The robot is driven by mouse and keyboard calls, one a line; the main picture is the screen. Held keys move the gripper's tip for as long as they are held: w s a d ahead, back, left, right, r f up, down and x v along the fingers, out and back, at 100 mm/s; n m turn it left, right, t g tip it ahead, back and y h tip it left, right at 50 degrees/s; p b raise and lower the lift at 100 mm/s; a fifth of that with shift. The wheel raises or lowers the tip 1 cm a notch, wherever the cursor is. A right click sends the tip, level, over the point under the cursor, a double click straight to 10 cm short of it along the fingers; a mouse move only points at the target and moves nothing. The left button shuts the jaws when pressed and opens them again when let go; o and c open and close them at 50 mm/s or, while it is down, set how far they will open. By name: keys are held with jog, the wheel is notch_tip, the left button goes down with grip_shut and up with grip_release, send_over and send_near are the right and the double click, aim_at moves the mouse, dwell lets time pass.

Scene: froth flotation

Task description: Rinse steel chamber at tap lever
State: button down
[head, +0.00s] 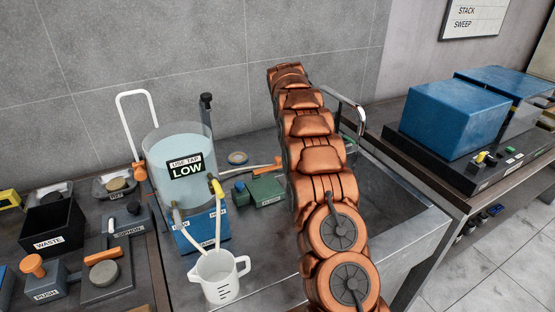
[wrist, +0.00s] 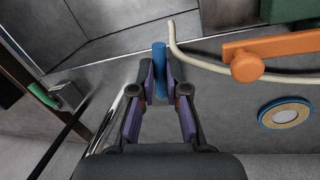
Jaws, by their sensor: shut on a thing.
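My gripper (wrist: 160,92) shows in the wrist view with its two fingers closed on a slim blue handle (wrist: 159,62), which appears to be the tap lever. A chrome bar (wrist: 128,108), likely part of the tap, runs beside the left finger. In the head view the curved chrome tap (head: 346,102) stands behind my arm at the sink (head: 412,218). My arm hides the gripper, the lever and much of the basin there. I cannot make out the steel chamber in either view. No water stream is visible.
A clear tank (head: 170,145) labelled "USE TAP LOW" stands left of my arm, with a white jug (head: 219,276) in front. A green box (head: 262,190) with an orange lever (wrist: 275,52) sits close by. Blue machines (head: 455,115) stand on the right bench.

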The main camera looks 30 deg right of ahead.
dwell(0.4)
jog(key=c, duration=1.2)
grip_release()
jog(key=shift+w+r, duration=0.1)
jog(key=shift+w+a+r, duration=0.1)
jog(key=shift+a+r, duration=0.15)
jog(key=shift+r, duration=0.95)
jog(key=shift+w+a+r, duration=0.1)
jog(key=shift+a+r, duration=0.15)
jog(key=shift+r, duration=0.9)
jog(key=shift+a+r, duration=0.25)
jog(key=shift+r, duration=0.95)
jog(key=shift+r, duration=0.1)
